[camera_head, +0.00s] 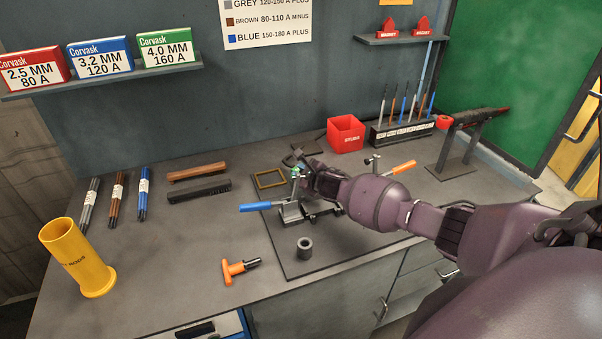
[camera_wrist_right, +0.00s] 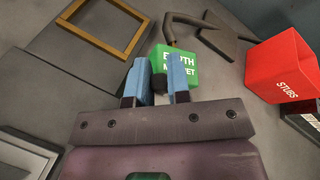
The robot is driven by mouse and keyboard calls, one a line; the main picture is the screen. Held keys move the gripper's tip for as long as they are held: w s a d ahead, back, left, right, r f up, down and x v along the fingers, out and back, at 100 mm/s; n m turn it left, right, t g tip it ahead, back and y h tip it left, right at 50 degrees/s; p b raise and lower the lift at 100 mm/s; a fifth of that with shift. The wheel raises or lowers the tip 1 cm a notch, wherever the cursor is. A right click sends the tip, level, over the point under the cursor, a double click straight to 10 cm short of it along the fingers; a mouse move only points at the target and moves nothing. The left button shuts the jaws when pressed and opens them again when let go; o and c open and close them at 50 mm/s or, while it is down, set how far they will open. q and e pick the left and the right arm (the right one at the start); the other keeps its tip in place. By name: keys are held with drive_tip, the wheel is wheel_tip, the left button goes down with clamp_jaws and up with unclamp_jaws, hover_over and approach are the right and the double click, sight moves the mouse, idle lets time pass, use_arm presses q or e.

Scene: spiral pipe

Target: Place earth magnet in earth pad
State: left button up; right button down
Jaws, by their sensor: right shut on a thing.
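The green earth magnet (camera_wrist_right: 194,66) is between the blue fingers of my right gripper (camera_wrist_right: 160,76) in the right wrist view. The gripper is shut on it, and the fingers partly cover its white lettering. In the head view the magnet is a small green patch (camera_head: 295,172) beside my right gripper (camera_head: 302,178), above the bench. A square brass-coloured frame (camera_head: 257,181) lies flat on the bench just left of the magnet. It bears no readable label, but looks like the earth pad; it also shows at the upper left of the wrist view (camera_wrist_right: 69,22). My left gripper is out of view.
A blue-handled clamp (camera_head: 264,206) and a grey pipe piece (camera_head: 305,247) are on the dark plate near the gripper. A red stubs box (camera_head: 346,134) stands behind. A dark curved cable or handle (camera_wrist_right: 171,28) adjoins the magnet.

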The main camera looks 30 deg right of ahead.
drive_tip(key=c, duration=1.1)
unclamp_jaws()
drive_tip(key=shift+r, duration=0.1)
